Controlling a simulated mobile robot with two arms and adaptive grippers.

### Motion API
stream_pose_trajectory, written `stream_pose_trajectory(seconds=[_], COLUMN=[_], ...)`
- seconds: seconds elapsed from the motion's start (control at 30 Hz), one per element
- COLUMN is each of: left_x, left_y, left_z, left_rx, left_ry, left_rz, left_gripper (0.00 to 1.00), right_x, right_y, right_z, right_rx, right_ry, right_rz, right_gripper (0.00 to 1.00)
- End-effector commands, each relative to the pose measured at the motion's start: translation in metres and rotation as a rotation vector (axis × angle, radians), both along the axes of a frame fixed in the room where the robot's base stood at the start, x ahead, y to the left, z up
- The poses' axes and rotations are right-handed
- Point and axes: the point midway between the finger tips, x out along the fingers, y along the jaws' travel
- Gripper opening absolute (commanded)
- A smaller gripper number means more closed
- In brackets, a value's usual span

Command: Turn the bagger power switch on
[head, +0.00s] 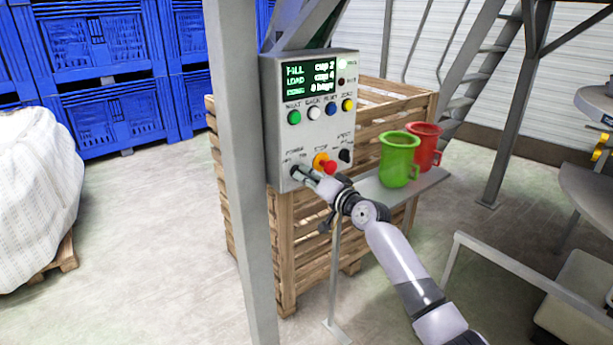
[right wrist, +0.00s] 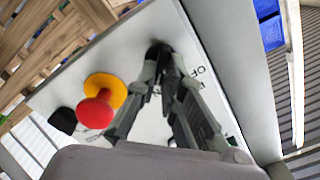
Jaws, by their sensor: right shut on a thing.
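The grey bagger control box (head: 309,80) stands upright beside a grey post. Its black power switch (head: 296,171) is at the lower left of the panel, under the POWER label. My right gripper (head: 304,174) reaches it from the lower right and is shut on it. In the right wrist view, the switch knob (right wrist: 158,48) sits between the fingertips (right wrist: 162,72), with OFF lettering to its right. The fingers partly hide the knob, so I cannot tell its exact setting. My left gripper is not in view.
A red stop button (head: 330,167) on a yellow collar sits just right of my gripper; it also shows in the wrist view (right wrist: 95,112). A black knob (head: 345,156) is farther right. Green (head: 398,160) and red (head: 428,146) mugs stand on a shelf. The post (head: 240,150) is close left.

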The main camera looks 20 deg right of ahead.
Motion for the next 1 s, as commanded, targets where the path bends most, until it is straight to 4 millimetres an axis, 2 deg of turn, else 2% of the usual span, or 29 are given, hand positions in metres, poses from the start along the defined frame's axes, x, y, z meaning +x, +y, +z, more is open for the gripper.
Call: stream_pose_trajectory(seconds=[0.27, 0.3, 0.6, 0.87, 1.0], left_x=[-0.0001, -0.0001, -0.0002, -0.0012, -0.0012], left_y=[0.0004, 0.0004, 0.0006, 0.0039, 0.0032], left_z=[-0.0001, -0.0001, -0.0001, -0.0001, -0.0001], left_rx=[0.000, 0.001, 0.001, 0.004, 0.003], left_ry=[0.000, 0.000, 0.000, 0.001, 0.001], left_rz=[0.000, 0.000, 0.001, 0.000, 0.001], left_gripper=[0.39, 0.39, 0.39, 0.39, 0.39], right_x=[-0.0001, -0.0001, 0.0000, -0.0004, -0.0072], right_y=[-0.0001, -0.0001, 0.0000, -0.0001, -0.0027], right_z=[-0.0009, -0.0009, -0.0004, -0.0001, -0.0008], right_rx=[0.003, 0.003, 0.002, 0.001, -0.001], right_ry=[0.003, 0.003, 0.001, 0.000, 0.000], right_rz=[0.000, 0.000, 0.000, 0.000, 0.000], right_gripper=[0.00, 0.10, 0.29, 0.29, 0.29])
